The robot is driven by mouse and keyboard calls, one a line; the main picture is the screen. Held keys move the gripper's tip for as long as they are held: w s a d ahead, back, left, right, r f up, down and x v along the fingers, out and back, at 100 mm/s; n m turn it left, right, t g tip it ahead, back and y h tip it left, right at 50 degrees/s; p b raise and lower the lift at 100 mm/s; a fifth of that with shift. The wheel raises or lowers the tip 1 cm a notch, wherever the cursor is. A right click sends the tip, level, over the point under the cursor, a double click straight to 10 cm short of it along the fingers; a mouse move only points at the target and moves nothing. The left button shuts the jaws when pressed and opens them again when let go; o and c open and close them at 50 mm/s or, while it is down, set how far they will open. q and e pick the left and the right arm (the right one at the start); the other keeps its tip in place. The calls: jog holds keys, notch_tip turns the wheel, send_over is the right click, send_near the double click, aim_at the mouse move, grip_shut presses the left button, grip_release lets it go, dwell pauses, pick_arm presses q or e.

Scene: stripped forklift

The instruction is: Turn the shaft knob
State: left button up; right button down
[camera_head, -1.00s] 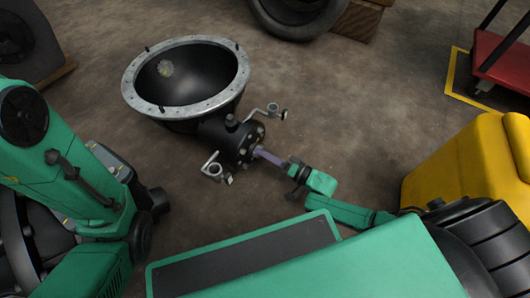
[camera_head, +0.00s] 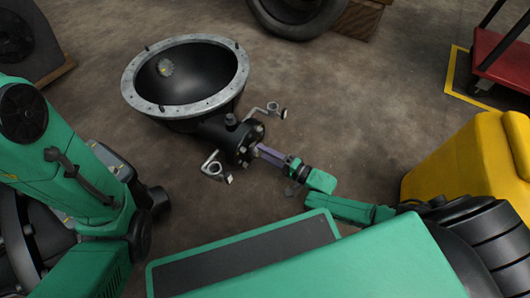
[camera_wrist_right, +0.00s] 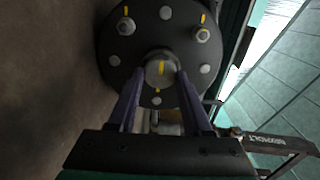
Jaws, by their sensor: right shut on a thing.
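The shaft knob (camera_wrist_right: 160,70) is a round grey stub with a yellow mark, at the centre of a dark bolted flange (camera_wrist_right: 188,22) in the right wrist view. My right gripper (camera_wrist_right: 155,80) has its two purple fingers on either side of the knob, shut on it. In the head view the right gripper (camera_head: 262,152) reaches the flange (camera_head: 244,146) of the black housing from the right; the fingers hide the knob there. My left arm shows at the left of the head view, but its fingers cannot be made out.
A large black bowl with a grey metal rim (camera_head: 130,88) joins the housing. Two metal brackets (camera_head: 272,109) stick out beside the flange. A tyre (camera_head: 297,18) lies at the back, a yellow body (camera_head: 455,160) and red cart (camera_head: 502,62) at the right.

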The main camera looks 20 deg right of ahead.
jog(key=shift+c, duration=1.6)
grip_release()
jog(key=p+v, duration=0.4)
jog(key=v, duration=1)
jog(key=shift+a, duration=0.1)
jog(key=shift+s+d, duration=0.25)
jog(key=shift+s, duration=0.05)
